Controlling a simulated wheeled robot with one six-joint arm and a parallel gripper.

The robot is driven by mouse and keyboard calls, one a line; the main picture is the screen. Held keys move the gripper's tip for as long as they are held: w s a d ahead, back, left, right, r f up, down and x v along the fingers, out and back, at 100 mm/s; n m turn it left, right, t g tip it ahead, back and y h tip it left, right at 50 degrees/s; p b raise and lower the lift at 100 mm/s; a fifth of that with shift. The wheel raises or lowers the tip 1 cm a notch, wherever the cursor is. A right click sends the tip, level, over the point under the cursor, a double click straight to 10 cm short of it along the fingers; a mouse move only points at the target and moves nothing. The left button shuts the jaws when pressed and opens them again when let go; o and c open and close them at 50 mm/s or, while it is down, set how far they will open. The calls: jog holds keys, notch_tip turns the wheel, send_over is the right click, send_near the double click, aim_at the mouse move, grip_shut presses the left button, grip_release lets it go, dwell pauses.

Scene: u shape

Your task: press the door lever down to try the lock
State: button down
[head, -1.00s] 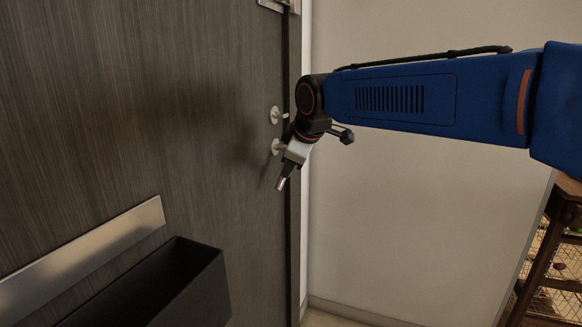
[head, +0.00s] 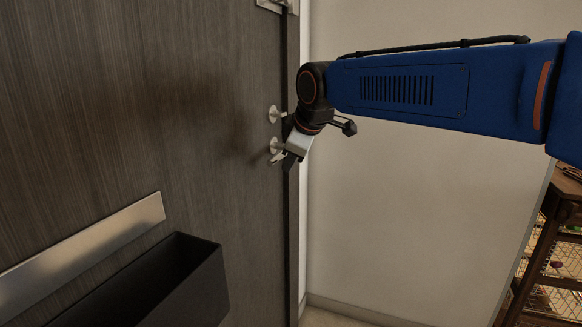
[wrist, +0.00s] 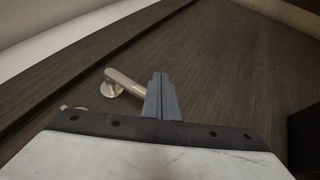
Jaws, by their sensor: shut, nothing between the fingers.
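The door lever is metal with a round base and a straight handle. In the head view, its base (head: 275,145) is the lower of two round fittings near the door's right edge. In the wrist view, the handle (wrist: 126,82) runs from its base to behind the left side of my fingers, which hide its free end. My gripper (head: 287,162) is right beside the lever in the head view, angled down and left. In the wrist view, the closed fingers (wrist: 160,78) are together and empty. I cannot tell whether they touch the handle.
A second round fitting (head: 273,114) sits above the lever. A dark open box (head: 180,275) and a metal plate (head: 90,240) are on the door at lower left. A pale wall (head: 420,220) lies right of the frame, with a wooden wire-sided cage (head: 550,245) at far right.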

jog(key=s+d+r, duration=0.2)
jog(key=s+r, duration=0.4)
jog(key=s, duration=0.2)
jog(key=shift+d+r, duration=0.15)
jog(key=shift+r, duration=0.2)
jog(key=shift+s, duration=0.1)
jog(key=shift+d, duration=0.1)
jog(key=s+d+f+m+h, duration=0.1)
jog(key=s+d+f+m, duration=0.15)
jog(key=d, duration=0.35)
jog(key=s+d+f+m, duration=0.1)
jog(key=d+f, duration=0.3)
jog(key=d, duration=0.1)
jog(key=s+d+f+m+g+h, duration=0.1)
jog(key=s+d+f+m, duration=0.5)
jog(key=s+d+f, duration=0.3)
jog(key=s+d+f+m+g+h, duration=0.1)
jog(key=s+d+f+m, duration=0.5)
jog(key=f, duration=0.8)
jog(key=s+d, duration=0.3)
jog(key=s, duration=0.2)
jog(key=shift+d+f+h, duration=0.25)
jog(key=shift+f+h, duration=0.05)
jog(key=shift+f, duration=0.1)
jog(key=shift+s, duration=0.1)
